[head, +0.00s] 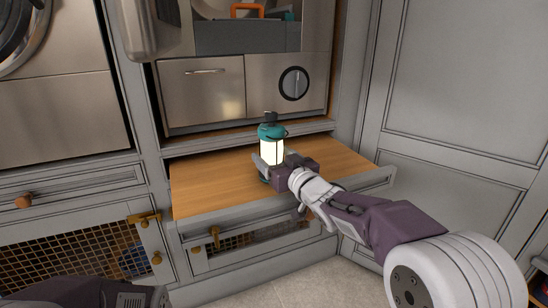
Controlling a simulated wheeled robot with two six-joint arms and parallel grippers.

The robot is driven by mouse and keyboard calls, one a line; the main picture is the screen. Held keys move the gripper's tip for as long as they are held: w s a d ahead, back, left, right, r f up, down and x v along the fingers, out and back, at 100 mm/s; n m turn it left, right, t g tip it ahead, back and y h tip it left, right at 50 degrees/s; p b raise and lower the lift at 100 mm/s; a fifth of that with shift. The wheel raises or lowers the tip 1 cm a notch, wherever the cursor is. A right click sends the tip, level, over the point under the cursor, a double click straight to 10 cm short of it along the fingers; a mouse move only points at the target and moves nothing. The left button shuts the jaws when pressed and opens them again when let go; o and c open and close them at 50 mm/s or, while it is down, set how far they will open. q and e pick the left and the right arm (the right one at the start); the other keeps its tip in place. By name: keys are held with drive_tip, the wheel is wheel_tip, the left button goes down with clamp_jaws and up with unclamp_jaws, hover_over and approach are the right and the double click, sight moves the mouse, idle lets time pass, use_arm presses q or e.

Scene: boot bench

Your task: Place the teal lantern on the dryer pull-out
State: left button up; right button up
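The teal lantern (271,133) stands upright at the middle of the wooden pull-out (210,181) below the dryer. It has a dark cap, a teal top and a glowing pale body. My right gripper (270,164) reaches in from the right and has its fingers around the lantern's lower body. It appears shut on it. The gripper hides part of the lantern's base, so I cannot tell whether the base touches the board. My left gripper is out of view; only a dark part of that arm shows at the bottom left.
The dryer's front with a drawer (201,91) and a round knob (294,83) rises behind the pull-out. A grey box with an orange handle (247,9) is above. Mesh-fronted doors (86,255) are below. The board is clear left and right of the lantern.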

drive_tip(key=shift+r, duration=0.3)
drive_tip(key=shift+s+d+p, duration=0.15)
drive_tip(key=shift+s+p, duration=0.15)
drive_tip(key=p+v, duration=0.3)
drive_tip(key=v, duration=0.7)
drive_tip(key=shift+s+d, duration=0.15)
drive_tip(key=shift+s, duration=0.1)
drive_tip(key=shift+s+d+f, duration=0.1)
drive_tip(key=shift+s, duration=0.25)
